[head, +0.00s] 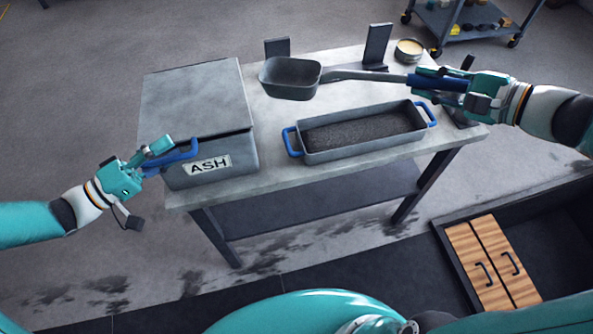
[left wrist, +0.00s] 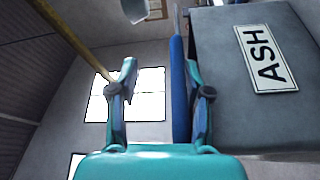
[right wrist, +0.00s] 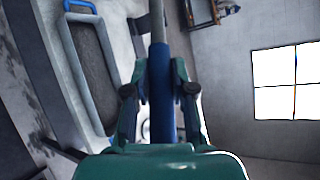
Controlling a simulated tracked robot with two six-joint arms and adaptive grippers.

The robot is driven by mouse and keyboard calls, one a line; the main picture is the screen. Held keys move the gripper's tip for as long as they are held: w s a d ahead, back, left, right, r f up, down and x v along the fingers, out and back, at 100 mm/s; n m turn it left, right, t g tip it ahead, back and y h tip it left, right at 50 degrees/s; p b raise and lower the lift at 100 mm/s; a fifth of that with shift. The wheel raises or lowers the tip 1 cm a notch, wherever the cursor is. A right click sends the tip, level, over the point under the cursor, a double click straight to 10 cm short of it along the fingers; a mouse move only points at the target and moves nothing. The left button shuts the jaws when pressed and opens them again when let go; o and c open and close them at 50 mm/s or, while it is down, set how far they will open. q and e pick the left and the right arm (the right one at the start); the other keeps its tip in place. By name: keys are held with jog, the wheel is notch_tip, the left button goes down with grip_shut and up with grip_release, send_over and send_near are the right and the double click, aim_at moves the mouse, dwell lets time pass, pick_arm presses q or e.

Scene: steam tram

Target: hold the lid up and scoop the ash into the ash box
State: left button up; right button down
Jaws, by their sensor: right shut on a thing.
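The grey ash box (head: 215,164) with its ASH label stands at the table's left; the label also shows in the left wrist view (left wrist: 265,58). Its lid (head: 195,97) looks down on the box. My left gripper (head: 163,153) is open at the lid's blue handle (head: 182,154); in the left wrist view the blue bar (left wrist: 180,90) lies between the fingers, nearer the right one. My right gripper (head: 428,82) is shut on the blue handle (right wrist: 161,95) of the scoop (head: 291,78). The scoop is above the table, behind the ash pan (head: 365,150); its bowl looks empty. Dark ash (head: 350,133) lies in the pan.
The pan has blue end handles (head: 291,142). Dark upright brackets (head: 377,47) and a round tin (head: 409,50) stand at the table's (head: 330,172) back. A cart (head: 470,22) is at the back right. A wooden-front cabinet (head: 495,262) is at the lower right.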

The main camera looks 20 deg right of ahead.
pick_arm(q)
jog(key=v, duration=1.2)
dwell(2.0)
